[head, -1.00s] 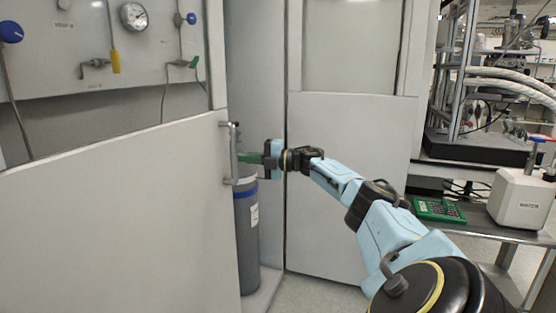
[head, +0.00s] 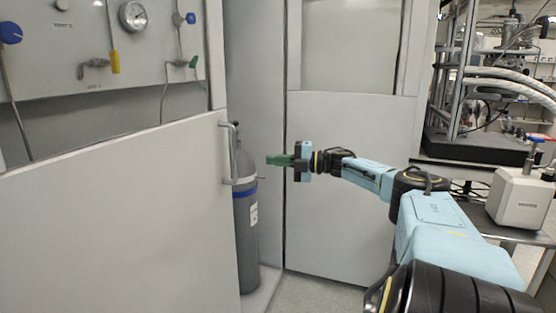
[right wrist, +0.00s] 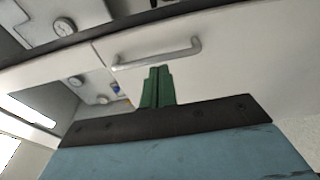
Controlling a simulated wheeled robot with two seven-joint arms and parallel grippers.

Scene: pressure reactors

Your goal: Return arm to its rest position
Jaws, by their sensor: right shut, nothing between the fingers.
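My right gripper (head: 280,160) has green fingers and reaches in from the right on a light blue arm. It is shut and empty, in the air to the right of the metal door handle (head: 232,153) and apart from it. In the right wrist view the shut green fingers (right wrist: 157,72) point up toward the same handle (right wrist: 155,53). My left gripper is not in view.
A grey gas cylinder (head: 246,235) with a blue band stands in the gap behind the handled panel (head: 130,215). A white panel (head: 340,180) stands behind my arm. A white box-shaped device (head: 520,200) sits on the bench at right. Gauges and valves line the upper left.

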